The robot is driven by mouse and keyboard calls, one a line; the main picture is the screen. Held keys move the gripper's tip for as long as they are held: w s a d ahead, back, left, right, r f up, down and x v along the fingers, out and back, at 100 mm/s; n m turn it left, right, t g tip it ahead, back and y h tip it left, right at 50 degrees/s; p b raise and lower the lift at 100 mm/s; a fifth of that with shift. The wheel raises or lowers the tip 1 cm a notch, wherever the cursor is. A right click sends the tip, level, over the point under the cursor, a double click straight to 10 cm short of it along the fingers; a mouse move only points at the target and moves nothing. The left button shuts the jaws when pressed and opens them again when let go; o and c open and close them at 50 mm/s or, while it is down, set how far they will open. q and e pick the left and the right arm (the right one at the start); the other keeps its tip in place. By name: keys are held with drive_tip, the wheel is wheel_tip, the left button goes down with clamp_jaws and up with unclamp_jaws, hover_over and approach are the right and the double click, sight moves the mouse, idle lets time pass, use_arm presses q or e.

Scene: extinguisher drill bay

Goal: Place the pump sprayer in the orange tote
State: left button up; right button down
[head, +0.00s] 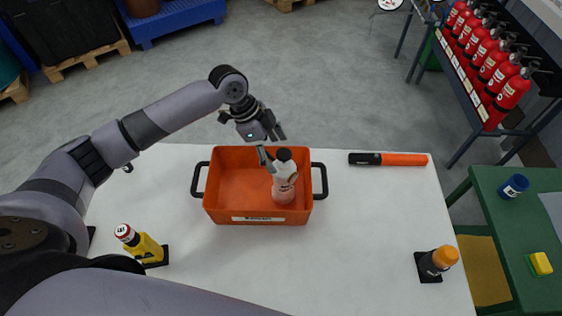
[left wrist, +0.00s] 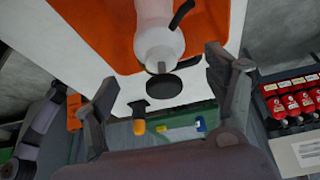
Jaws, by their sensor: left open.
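The pump sprayer, a pale bottle with a black top (head: 285,185), stands in the right part of the orange tote (head: 235,208) and looks upright. In the left wrist view the sprayer (left wrist: 158,40) is at the top centre, its neck and dark top toward me, with the orange tote (left wrist: 105,30) around it. My left gripper (head: 272,144) is open at the tote's far side, beside the sprayer's top. Its two fingers (left wrist: 163,98) are spread and empty in the left wrist view. My right gripper does not show.
A black and orange baton (head: 390,159) lies right of the tote. Red extinguishers (head: 495,60) fill a rack beyond. The white table (head: 350,225) has free room.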

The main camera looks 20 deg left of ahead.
use_arm(q)
drive_tip(key=v, duration=0.6)
drive_tip(key=shift+b, duration=0.35)
